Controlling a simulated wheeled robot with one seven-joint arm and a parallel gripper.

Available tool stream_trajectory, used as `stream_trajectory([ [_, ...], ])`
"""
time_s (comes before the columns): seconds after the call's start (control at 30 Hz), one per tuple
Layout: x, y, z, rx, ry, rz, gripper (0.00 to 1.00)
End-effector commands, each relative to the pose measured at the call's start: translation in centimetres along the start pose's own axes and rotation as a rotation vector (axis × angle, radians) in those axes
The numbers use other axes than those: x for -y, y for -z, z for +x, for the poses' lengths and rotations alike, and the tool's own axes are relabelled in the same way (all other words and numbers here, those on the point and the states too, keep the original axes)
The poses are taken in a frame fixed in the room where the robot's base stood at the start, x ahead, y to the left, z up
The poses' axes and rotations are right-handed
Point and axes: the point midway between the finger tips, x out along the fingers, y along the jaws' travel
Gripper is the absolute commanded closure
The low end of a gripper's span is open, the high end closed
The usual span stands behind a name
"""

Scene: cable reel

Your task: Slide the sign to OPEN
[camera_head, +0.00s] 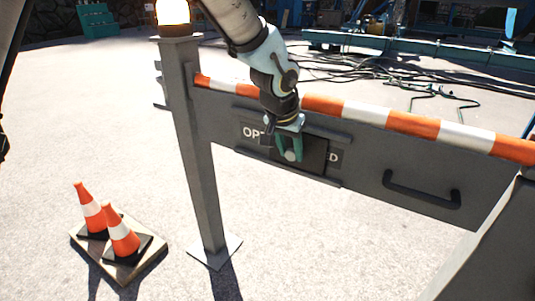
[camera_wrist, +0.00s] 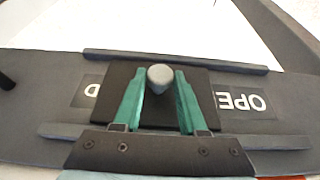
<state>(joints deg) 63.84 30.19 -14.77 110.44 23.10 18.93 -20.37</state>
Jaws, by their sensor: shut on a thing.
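The sliding sign plate (camera_head: 314,155) is a dark rectangle with a round grey knob (camera_wrist: 160,77), set between two rails on a grey barrier gate. In the head view, white letters "OP" (camera_head: 251,133) show left of the plate and a "D" (camera_head: 334,157) shows at its right. In the wrist view, the lettering is upside down, with "OPE" (camera_wrist: 241,101) at the right and part of a "D" (camera_wrist: 92,90) at the left. The plate covers the middle lettering. My gripper (camera_head: 290,154) is shut on the knob, one teal finger on each side.
An orange-and-white striped bar (camera_head: 365,113) tops the gate, and a black handle (camera_head: 420,196) sits at its right. A grey post (camera_head: 196,150) with a lit lamp (camera_head: 173,12) stands left. Two traffic cones (camera_head: 121,235) stand on a board at lower left. Cables lie behind.

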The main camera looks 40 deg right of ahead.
Motion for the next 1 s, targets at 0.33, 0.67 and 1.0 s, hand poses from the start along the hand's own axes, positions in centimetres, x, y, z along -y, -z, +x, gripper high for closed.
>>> stream_trajectory([
  [0.33,-4.7,0.0,0.1,-0.001,0.0,0.0,1.0],
  [0.67,-5.2,0.0,0.0,0.0,-0.003,0.001,1.0],
  [1.0,-5.1,0.0,0.0,0.0,-0.002,0.001,0.3],
])
